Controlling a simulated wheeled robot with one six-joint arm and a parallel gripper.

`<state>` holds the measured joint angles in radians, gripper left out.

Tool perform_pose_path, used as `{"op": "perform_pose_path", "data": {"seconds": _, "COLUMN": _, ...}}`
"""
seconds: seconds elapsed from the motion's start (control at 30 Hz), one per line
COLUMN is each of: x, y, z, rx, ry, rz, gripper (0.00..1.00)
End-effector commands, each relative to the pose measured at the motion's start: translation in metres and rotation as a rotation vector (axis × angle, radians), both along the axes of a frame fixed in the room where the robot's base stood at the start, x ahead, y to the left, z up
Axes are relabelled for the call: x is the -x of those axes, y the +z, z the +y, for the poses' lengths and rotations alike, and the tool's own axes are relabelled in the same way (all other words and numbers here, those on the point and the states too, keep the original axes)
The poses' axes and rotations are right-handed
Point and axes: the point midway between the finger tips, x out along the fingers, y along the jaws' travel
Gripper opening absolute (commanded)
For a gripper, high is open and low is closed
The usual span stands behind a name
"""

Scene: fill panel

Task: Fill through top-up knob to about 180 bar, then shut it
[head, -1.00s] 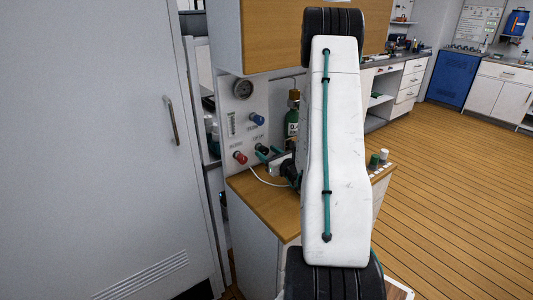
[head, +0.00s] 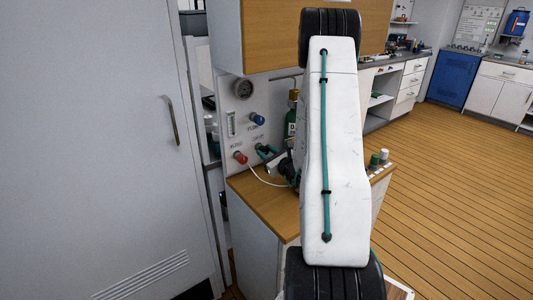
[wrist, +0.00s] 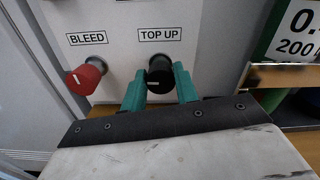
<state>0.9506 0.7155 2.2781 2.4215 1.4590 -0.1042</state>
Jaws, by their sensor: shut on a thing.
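The black top-up knob (wrist: 160,76) sits under the "TOP UP" label in the wrist view, its white pointer line roughly level. My gripper (wrist: 160,84) has its two teal fingers on either side of the knob, shut on it. In the head view my gripper (head: 266,152) shows small at the panel (head: 243,104), partly behind my arm. The round gauge (head: 243,89) is high on the panel; its needle is too small to read. A green cylinder (head: 292,127) stands right of the panel, mostly hidden by my arm.
The red bleed knob (wrist: 86,77) is close left of my gripper. A blue knob (head: 257,118) sits above. A white hose (head: 262,182) curves over the wooden counter (head: 262,205). A grey door (head: 95,150) fills the left.

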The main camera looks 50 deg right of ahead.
Motion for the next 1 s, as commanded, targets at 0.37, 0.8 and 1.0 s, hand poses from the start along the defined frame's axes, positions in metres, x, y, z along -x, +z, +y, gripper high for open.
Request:
{"op": "perform_pose_path", "data": {"seconds": 0.37, "x": 0.0, "y": 0.0, "z": 0.0, "rx": 0.016, "ry": 0.0, "rz": 0.004, "gripper": 0.46}}
{"op": "perform_pose_path", "data": {"seconds": 0.8, "x": 0.012, "y": 0.0, "z": 0.002, "rx": 0.014, "ry": -0.002, "rz": 0.005, "gripper": 0.52}}
{"op": "perform_pose_path", "data": {"seconds": 1.0, "x": 0.046, "y": 0.0, "z": 0.01, "rx": 0.013, "ry": -0.003, "rz": 0.005, "gripper": 0.52}}
